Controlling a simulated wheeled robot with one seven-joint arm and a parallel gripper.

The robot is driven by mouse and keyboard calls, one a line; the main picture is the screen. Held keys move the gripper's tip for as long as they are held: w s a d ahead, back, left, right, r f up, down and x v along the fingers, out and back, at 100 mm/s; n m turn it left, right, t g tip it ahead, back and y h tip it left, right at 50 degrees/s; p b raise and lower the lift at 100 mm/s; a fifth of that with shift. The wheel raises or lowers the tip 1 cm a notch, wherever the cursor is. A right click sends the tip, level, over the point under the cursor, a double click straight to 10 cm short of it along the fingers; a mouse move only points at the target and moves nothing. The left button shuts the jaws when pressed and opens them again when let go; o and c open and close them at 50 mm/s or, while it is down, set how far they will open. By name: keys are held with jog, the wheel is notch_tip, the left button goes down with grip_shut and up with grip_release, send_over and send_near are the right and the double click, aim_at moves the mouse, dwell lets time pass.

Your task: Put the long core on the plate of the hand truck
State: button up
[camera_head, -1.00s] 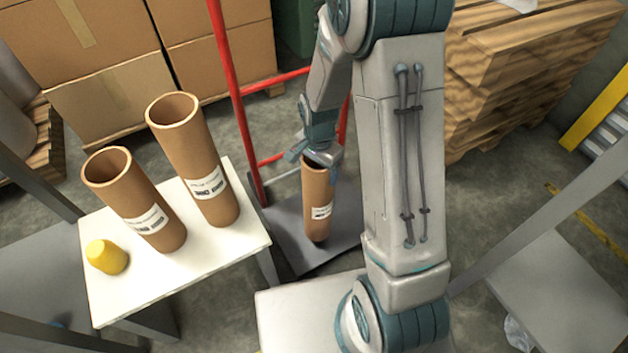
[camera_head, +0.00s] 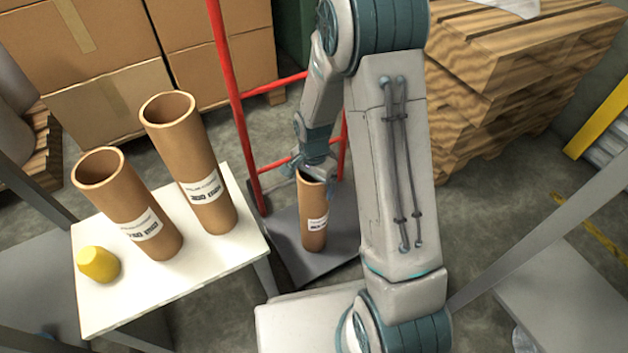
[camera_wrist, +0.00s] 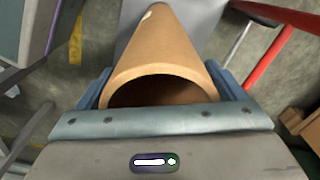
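The long core (camera_head: 314,218) is a brown cardboard tube with a white label, upright over the dark plate (camera_head: 336,244) of the red hand truck (camera_head: 229,90). Its lower end appears at or just above the plate; I cannot tell if it touches. My gripper (camera_head: 313,172) is at its top end. In the wrist view, the fingers of my gripper (camera_wrist: 162,92) lie against both sides of the core (camera_wrist: 160,55), shut on it, with its open mouth toward the palm. The grey plate shows beyond it.
A white table (camera_head: 205,262) at left holds two more cardboard cores (camera_head: 127,205) (camera_head: 190,160) and a yellow rounded object (camera_head: 98,264). Cardboard boxes (camera_head: 110,105) stand behind. Stacked wooden pallets (camera_head: 500,85) are at the right, past my arm.

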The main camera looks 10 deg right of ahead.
jog(key=shift+o, duration=0.4)
jog(key=shift+r, duration=0.1)
notch_tip(320, 180, up, 12)
jog(key=r+p, duration=0.1)
jog(key=p, duration=0.4)
jog(key=s+d+r+n, duration=0.2)
jog(key=s+r+n, duration=0.3)
jog(key=s, duration=0.3)
jog(key=s+d+r+n+t, duration=0.1)
jog(key=s+r+n, duration=0.4)
jog(key=s+r, duration=0.3)
jog(key=shift+s+d, duration=0.35)
jog(key=shift+s, duration=0.4)
